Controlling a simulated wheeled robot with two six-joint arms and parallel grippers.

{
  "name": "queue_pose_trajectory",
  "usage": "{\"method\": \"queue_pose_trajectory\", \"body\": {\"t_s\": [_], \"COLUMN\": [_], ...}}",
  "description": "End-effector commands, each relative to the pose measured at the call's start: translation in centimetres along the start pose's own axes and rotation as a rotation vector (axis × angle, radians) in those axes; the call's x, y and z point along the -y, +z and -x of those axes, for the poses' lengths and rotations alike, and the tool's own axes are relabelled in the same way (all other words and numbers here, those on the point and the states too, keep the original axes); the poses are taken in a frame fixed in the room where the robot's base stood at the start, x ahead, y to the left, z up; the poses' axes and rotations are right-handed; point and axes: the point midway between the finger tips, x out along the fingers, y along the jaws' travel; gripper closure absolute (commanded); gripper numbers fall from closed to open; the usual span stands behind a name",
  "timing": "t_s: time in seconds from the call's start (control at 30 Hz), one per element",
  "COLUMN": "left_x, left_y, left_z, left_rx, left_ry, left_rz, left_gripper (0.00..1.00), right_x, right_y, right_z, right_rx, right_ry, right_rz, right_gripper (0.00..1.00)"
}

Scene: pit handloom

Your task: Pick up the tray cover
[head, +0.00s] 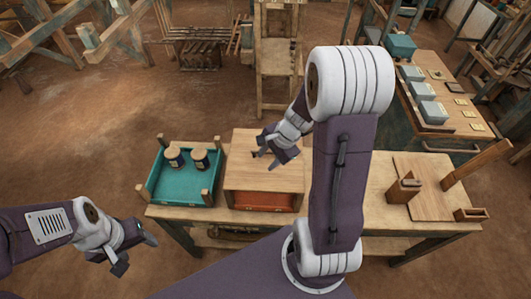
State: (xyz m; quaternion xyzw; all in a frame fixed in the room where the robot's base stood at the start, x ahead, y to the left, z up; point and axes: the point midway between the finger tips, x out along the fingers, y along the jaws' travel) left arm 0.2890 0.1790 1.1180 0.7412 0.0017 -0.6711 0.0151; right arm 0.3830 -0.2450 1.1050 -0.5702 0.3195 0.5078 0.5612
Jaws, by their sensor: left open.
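The tray cover appears to be the flat wooden board (243,172) on top of the middle tray, whose red-orange inside (262,201) shows at the front. My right gripper (264,153) reaches down over the board, with its fingers close to the board's middle. A small dark part shows at its fingertips; I cannot tell whether it is a knob or a finger, or whether the jaws are closed on it. My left gripper (136,254) is open and empty, left of the table and apart from the cover.
A teal-lined tray (183,194) with two dark jars stands left of the middle tray. The table's right part holds a wooden board (424,200) and small wooden boxes. My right arm hides the table's middle. A side table (440,134) with grey boxes stands behind right.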

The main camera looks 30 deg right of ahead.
Motion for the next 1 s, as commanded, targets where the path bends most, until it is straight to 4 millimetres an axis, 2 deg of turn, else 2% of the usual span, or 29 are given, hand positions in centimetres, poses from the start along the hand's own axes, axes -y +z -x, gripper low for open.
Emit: {"method": "queue_pose_trajectory", "body": {"t_s": [0.03,0.13,0.2,0.3,0.4,0.6,0.8,1.0], "left_x": [0.0,0.0,0.0,0.0,0.0,0.0,0.0,0.0], "left_y": [0.0,0.0,0.0,0.0,0.0,0.0,0.0,0.0], "left_z": [-0.1,-0.1,-0.1,-0.1,-0.2,-0.6,-0.5,-0.6], "left_rx": [0.0,-0.001,-0.001,-0.001,-0.001,-0.001,-0.001,-0.001], "left_ry": [0.0,0.0,0.0,0.0,0.0,0.0,0.0,0.0], "left_rz": [0.0,0.0,0.0,0.0,0.0,0.0,0.0,0.0], "left_gripper": [0.4,0.4,0.4,0.4,0.4,0.4,0.4,0.4], "right_x": [0.5,1.7,2.2,2.6,2.7,3.3,3.5,4.3], "right_y": [-1.7,-4.7,-6.4,-7.5,-7.5,-7.5,-7.4,-7.2], "right_z": [-0.3,-0.6,-0.6,-0.6,-0.9,-3.9,-4.8,-8.3], "right_rx": [0.008,0.031,0.043,0.053,0.056,0.055,0.054,0.055], "right_ry": [-0.035,-0.114,-0.157,-0.189,-0.191,-0.189,-0.189,-0.187], "right_rz": [-0.16,-0.456,-0.599,-0.693,-0.702,-0.698,-0.695,-0.695], "right_gripper": [0.6,0.6,0.6,0.6,0.6,0.6,0.6,0.6]}}
